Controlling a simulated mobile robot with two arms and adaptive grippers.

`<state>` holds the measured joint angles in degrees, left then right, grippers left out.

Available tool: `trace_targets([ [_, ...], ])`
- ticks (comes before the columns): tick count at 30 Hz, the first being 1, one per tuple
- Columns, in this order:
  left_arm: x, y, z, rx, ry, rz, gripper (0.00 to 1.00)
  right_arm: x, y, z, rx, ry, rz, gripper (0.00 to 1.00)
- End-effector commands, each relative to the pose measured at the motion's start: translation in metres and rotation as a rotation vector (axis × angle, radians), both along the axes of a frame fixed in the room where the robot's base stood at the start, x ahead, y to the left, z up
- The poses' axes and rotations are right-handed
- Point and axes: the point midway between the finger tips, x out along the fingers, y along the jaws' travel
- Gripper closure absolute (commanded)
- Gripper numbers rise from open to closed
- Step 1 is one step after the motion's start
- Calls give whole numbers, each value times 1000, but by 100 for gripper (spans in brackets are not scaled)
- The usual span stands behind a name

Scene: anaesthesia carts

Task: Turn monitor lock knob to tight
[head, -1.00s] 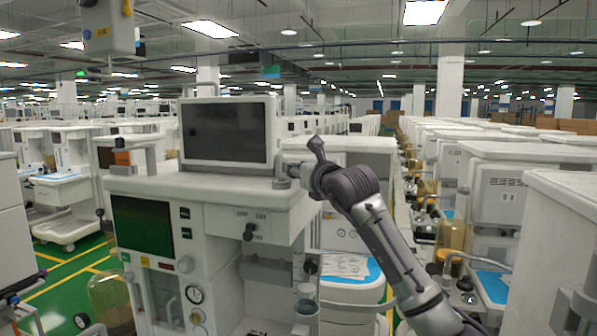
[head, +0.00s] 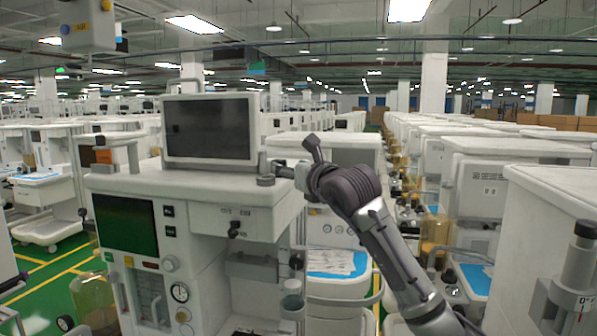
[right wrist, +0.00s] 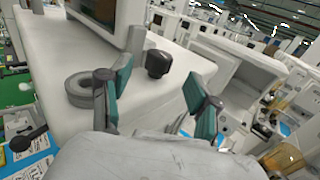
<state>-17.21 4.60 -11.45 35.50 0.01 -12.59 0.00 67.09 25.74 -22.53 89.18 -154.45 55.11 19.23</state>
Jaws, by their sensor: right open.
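The monitor (head: 210,130) stands dark-screened on top of the white anaesthesia cart (head: 200,190); its edge also shows in the right wrist view (right wrist: 98,10). A black knob (right wrist: 158,63) sits beside a pale post at the monitor's foot, seen between and beyond my fingers. A grey round disc (right wrist: 84,86) lies on the cart top to its left. My right gripper (head: 295,158) is at the cart top's right edge; in the right wrist view its teal-padded fingers (right wrist: 158,84) are spread, with nothing between the pads. Whether they touch the knob I cannot tell. My left gripper is out of view.
Other white carts (head: 515,160) stand close on the right, one with a grey post (head: 578,265) near the lower right corner. A brownish glass canister (head: 95,300) is at the cart's lower left. Green floor (head: 50,290) shows at the left.

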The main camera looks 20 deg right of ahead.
Motion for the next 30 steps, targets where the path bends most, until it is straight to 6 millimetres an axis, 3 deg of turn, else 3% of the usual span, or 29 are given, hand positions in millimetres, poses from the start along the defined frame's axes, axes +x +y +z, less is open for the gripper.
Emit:
trace_targets([
  [9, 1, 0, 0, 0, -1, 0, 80, -33, -6, -1, 0, 1, 0, 38],
  [30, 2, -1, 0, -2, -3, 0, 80, -36, -7, -1, 1, 1, -1, 38],
])
